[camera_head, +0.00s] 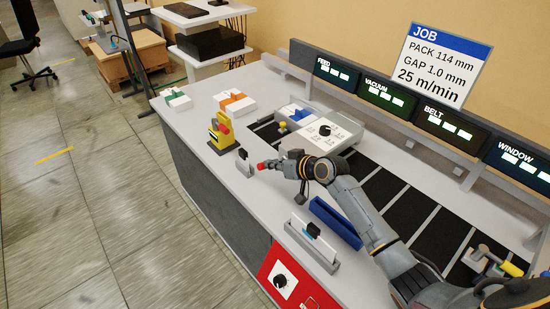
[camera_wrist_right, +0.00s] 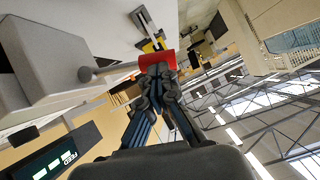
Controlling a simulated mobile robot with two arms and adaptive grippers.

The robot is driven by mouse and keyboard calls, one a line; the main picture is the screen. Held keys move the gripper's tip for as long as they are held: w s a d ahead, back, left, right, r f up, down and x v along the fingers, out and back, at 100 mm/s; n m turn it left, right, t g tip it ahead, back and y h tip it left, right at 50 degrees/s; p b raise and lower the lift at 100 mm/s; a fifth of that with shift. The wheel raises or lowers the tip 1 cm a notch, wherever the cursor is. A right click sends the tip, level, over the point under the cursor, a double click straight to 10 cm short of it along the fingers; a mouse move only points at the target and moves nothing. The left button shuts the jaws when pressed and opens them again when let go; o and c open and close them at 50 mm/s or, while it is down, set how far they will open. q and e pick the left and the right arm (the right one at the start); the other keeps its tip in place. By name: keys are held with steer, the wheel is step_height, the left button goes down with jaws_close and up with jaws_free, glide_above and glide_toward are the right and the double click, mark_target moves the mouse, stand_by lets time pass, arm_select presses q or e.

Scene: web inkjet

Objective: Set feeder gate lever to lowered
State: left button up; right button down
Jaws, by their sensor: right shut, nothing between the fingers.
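A yellow stand (camera_head: 213,138) with a red knob (camera_head: 225,128) stands near the table's left edge; I take it for the feeder gate lever, but no label shows. My right gripper (camera_head: 268,166) is shut and empty, in front of and to the right of the stand, apart from it. A small red piece (camera_head: 261,167) shows at its tips. In the right wrist view a red block (camera_wrist_right: 156,61) lies right at the fingertips (camera_wrist_right: 158,75), with something yellow (camera_wrist_right: 152,45) behind it. I cannot tell whether the tips touch the red block. My left gripper is out of view.
A grey box with a black dial (camera_head: 325,130) stands behind the gripper. Labelled displays (camera_head: 388,98) line the back.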

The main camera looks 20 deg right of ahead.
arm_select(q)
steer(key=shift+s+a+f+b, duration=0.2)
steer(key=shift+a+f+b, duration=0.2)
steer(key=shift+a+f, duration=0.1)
arm_select(e)
steer(key=shift+s+a+f+n+h, duration=0.1)
steer(key=shift+a+f+n+h, duration=0.15)
steer(key=shift+f, duration=0.35)
steer(key=shift+s+a+f+n+h, duration=0.15)
steer(key=shift+a+f, duration=0.1)
steer(key=shift+f, duration=0.35)
steer(key=shift+a, duration=0.1)
